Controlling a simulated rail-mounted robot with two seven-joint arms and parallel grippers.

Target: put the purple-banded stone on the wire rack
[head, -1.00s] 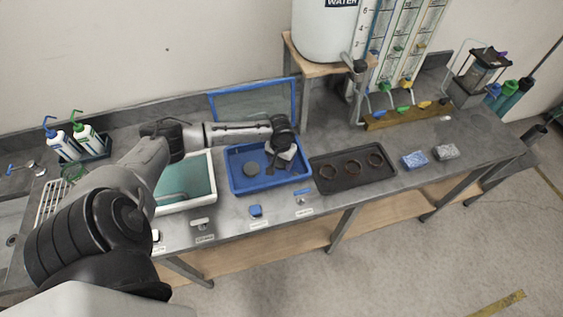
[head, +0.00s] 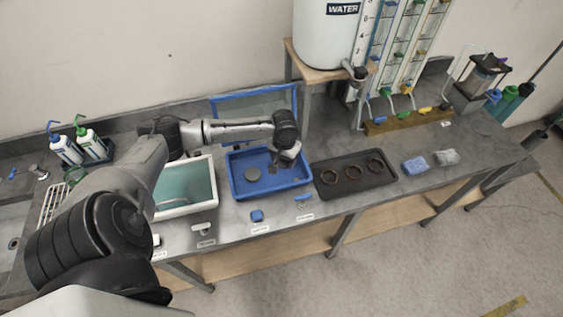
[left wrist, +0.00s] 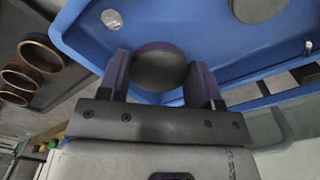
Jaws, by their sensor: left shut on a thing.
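My left gripper (head: 275,166) is over the right half of the blue tray (head: 240,193). In the left wrist view its two fingers (left wrist: 160,80) are shut on a round, dark grey-green stone (left wrist: 160,70) with a purple edge, the purple-banded stone. The tray floor shows behind the stone, and the stone seems to be above it. A second round grey stone (head: 252,174) lies in the tray, left of the gripper. The wire rack (head: 52,200) is white and stands at the far left, partly hidden by my left arm. My right gripper is not in view.
A white tub with a teal inside (head: 216,185) stands left of the tray, between it and the rack. A dark tray (head: 325,192) with brown rings is on the right. Wash bottles (head: 67,150) stand behind the rack. A framed blue screen (head: 255,103) stands behind the blue tray.

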